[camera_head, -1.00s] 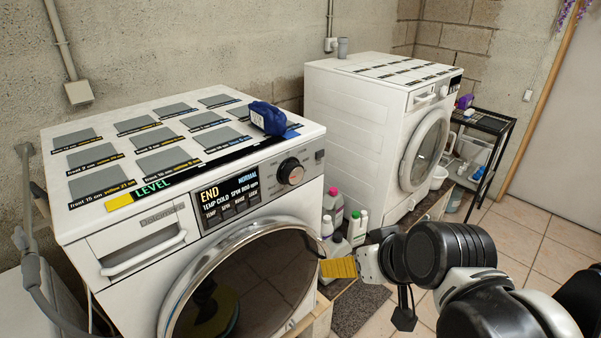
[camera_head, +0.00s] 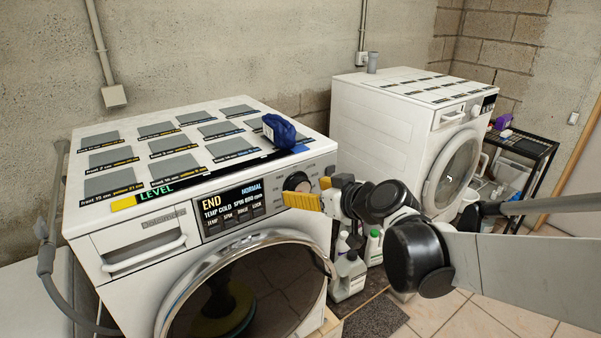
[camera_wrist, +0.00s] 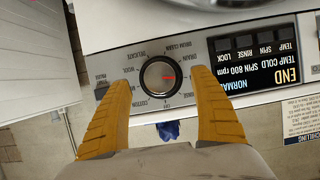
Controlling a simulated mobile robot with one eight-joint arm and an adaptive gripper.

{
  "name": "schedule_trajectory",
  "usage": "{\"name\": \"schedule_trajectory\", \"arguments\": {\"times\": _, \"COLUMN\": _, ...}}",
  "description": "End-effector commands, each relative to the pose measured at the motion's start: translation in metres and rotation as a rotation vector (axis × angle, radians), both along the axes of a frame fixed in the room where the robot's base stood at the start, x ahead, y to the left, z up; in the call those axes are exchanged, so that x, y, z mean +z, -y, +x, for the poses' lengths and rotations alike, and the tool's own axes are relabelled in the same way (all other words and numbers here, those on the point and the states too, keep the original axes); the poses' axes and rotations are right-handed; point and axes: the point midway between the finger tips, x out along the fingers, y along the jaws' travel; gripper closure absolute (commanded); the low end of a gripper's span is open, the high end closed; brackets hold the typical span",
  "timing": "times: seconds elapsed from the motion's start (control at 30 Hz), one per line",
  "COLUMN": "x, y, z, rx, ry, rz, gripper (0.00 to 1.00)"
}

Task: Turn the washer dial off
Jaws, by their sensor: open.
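My gripper (camera_head: 314,192) has yellow fingers and is just in front of the panel at the dial. In the wrist view my gripper (camera_wrist: 162,100) is open, one finger on each side of the dial, with visible gaps. The display (camera_head: 232,205) reads END, NORMAL, TEMP COLD, SPIN 800 rpm.
A blue bundle (camera_head: 279,131) lies on the washer's top near the dial. Several bottles (camera_head: 348,275) stand on the floor between the near washer and a second white machine (camera_head: 385,125). A black rack (camera_head: 520,150) stands at the right. The washer's round door (camera_head: 240,300) is below the panel.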

Motion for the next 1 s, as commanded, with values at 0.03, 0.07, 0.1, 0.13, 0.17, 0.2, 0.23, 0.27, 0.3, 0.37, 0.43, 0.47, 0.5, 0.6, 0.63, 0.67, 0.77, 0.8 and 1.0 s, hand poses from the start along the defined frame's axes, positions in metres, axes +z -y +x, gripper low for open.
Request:
{"name": "schedule_trajectory", "arguments": {"times": 0.03, "x": -0.005, "y": -0.005, "z": 0.006, "rx": 0.001, "ry": 0.0, "rz": 0.0, "gripper": 0.27}}
{"name": "schedule_trajectory", "arguments": {"times": 0.07, "x": -0.006, "y": -0.007, "z": 0.009, "rx": 0.001, "ry": 0.0, "rz": 0.0, "gripper": 0.27}}
{"name": "schedule_trajectory", "arguments": {"times": 0.1, "x": -0.007, "y": -0.009, "z": 0.012, "rx": 0.001, "ry": 0.0, "rz": 0.0, "gripper": 0.27}}
{"name": "schedule_trajectory", "arguments": {"times": 0.13, "x": -0.008, "y": -0.01, "z": 0.014, "rx": 0.001, "ry": 0.0, "rz": 0.0, "gripper": 0.27}}
{"name": "schedule_trajectory", "arguments": {"times": 0.17, "x": -0.009, "y": -0.011, "z": 0.016, "rx": 0.0, "ry": 0.0, "rz": -0.001, "gripper": 0.27}}
{"name": "schedule_trajectory", "arguments": {"times": 0.2, "x": -0.009, "y": -0.012, "z": 0.017, "rx": 0.0, "ry": -0.001, "rz": -0.001, "gripper": 0.27}}
{"name": "schedule_trajectory", "arguments": {"times": 0.23, "x": -0.01, "y": -0.013, "z": 0.018, "rx": 0.0, "ry": -0.001, "rz": -0.001, "gripper": 0.27}}
{"name": "schedule_trajectory", "arguments": {"times": 0.27, "x": -0.01, "y": -0.013, "z": 0.019, "rx": 0.0, "ry": -0.001, "rz": -0.001, "gripper": 0.27}}
{"name": "schedule_trajectory", "arguments": {"times": 0.3, "x": -0.01, "y": -0.013, "z": 0.019, "rx": 0.0, "ry": -0.001, "rz": -0.001, "gripper": 0.27}}
{"name": "schedule_trajectory", "arguments": {"times": 0.37, "x": -0.009, "y": -0.013, "z": 0.019, "rx": 0.0, "ry": -0.001, "rz": -0.001, "gripper": 0.27}}
{"name": "schedule_trajectory", "arguments": {"times": 0.43, "x": -0.009, "y": -0.013, "z": 0.019, "rx": 0.0, "ry": -0.001, "rz": -0.001, "gripper": 0.27}}
{"name": "schedule_trajectory", "arguments": {"times": 0.47, "x": -0.009, "y": -0.013, "z": 0.019, "rx": 0.0, "ry": -0.001, "rz": -0.001, "gripper": 0.27}}
{"name": "schedule_trajectory", "arguments": {"times": 0.5, "x": -0.009, "y": -0.013, "z": 0.019, "rx": 0.0, "ry": -0.001, "rz": -0.001, "gripper": 0.27}}
{"name": "schedule_trajectory", "arguments": {"times": 0.6, "x": -0.009, "y": -0.013, "z": 0.019, "rx": 0.0, "ry": -0.001, "rz": -0.001, "gripper": 0.53}}
{"name": "schedule_trajectory", "arguments": {"times": 0.63, "x": -0.009, "y": -0.013, "z": 0.019, "rx": 0.0, "ry": -0.001, "rz": -0.001, "gripper": 0.63}}
{"name": "schedule_trajectory", "arguments": {"times": 0.67, "x": -0.009, "y": -0.013, "z": 0.019, "rx": 0.0, "ry": -0.001, "rz": -0.001, "gripper": 0.72}}
{"name": "schedule_trajectory", "arguments": {"times": 0.77, "x": -0.009, "y": -0.013, "z": 0.019, "rx": 0.0, "ry": -0.001, "rz": -0.001, "gripper": 0.8}}
{"name": "schedule_trajectory", "arguments": {"times": 0.8, "x": -0.009, "y": -0.013, "z": 0.019, "rx": 0.0, "ry": -0.001, "rz": 0.0, "gripper": 0.8}}
{"name": "schedule_trajectory", "arguments": {"times": 1.0, "x": -0.009, "y": -0.013, "z": 0.019, "rx": -0.001, "ry": -0.014, "rz": 0.02, "gripper": 0.8}}
